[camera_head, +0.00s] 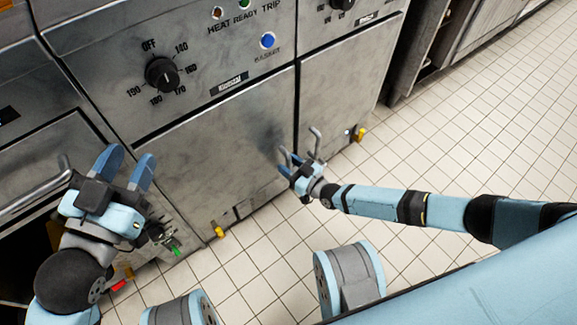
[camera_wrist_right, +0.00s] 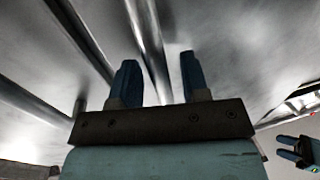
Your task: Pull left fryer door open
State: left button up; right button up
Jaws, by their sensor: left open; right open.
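The left fryer door (camera_head: 215,165) is a flat metal panel below the dial and looks shut. My right gripper (camera_head: 290,158) is open at the door's right edge, near the seam with the neighbouring door. In the right wrist view, a bright metal bar (camera_wrist_right: 148,35) shows between the open fingers of my right gripper (camera_wrist_right: 158,78). The fingers are not closed on it, and I cannot tell whether they touch it. My left gripper (camera_head: 125,165) is open and empty, at the left in front of the fryer line.
The dial (camera_head: 162,74) and blue button (camera_head: 267,40) sit above the door. A neighbouring door (camera_head: 345,85) with its own handle (camera_head: 316,140) is to the right. A long handle (camera_head: 35,197) lies left of my left gripper. The tiled floor (camera_head: 470,130) is clear to the right.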

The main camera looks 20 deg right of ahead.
jog(key=shift+w+a, duration=0.1)
jog(key=shift+w, duration=0.05)
jog(key=shift+c, duration=0.4)
grip_shut()
jog(key=shift+s, duration=0.2)
